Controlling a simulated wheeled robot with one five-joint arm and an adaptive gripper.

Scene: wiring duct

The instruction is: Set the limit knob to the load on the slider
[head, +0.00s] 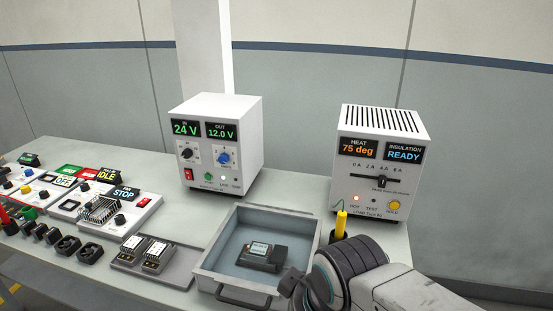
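A white supply box (222,144) at the back middle reads 24 V in and 12.0 V out. It has a black knob (188,153) on the left and a blue knob (223,158) on the right; their labels are too small to read. A white load box (381,165) at the right reads 75 deg and INSULATION READY. Its slider (381,179) runs under marks 0A, 2A, 4A and 6A, and its black handle is near 4A. My gripper (303,288) is at the front, over the tray's right edge, apart from both boxes. My wrist hides part of it.
An open grey tray (216,257) holds a dark device (262,256). A yellow-handled tool (341,222) stands before the load box, behind my wrist. Left are switch panels (110,212), several black parts (67,244) and a small grey tray (125,257).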

